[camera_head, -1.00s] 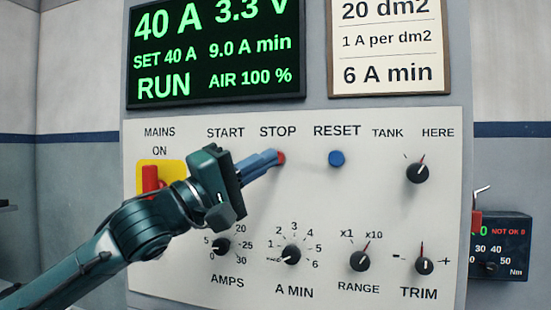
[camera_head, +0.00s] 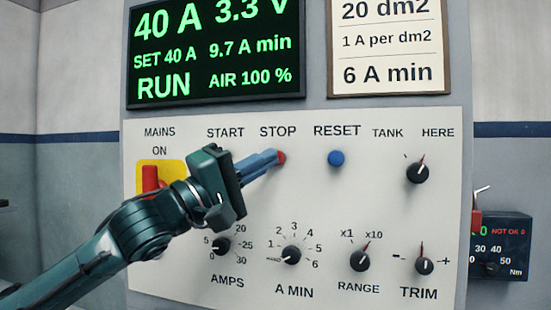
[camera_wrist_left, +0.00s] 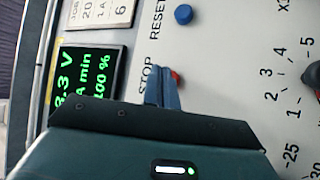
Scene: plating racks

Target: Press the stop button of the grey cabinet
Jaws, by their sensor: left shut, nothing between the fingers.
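The grey cabinet (camera_head: 320,115) carries a white control panel with a red stop button (camera_head: 281,157) below the label STOP. My left gripper (camera_head: 277,155) is shut and empty, with its blue fingertips at the left edge of the stop button. In the left wrist view the fingertips (camera_wrist_left: 160,72) are closed together and the red stop button (camera_wrist_left: 177,78) shows partly beside them. I cannot tell whether the tips touch the button. The display (camera_head: 215,50) reads 40 A, 3.3 V, 9.7 A min and RUN. The start button is hidden behind the gripper. My right gripper is not in view.
A blue reset button (camera_head: 336,158) is right of the stop button. The red mains switch (camera_head: 150,178) is left, partly behind my arm. Several black knobs, such as the range knob (camera_head: 359,260), line the lower panel. A dark meter (camera_head: 500,245) is at the right.

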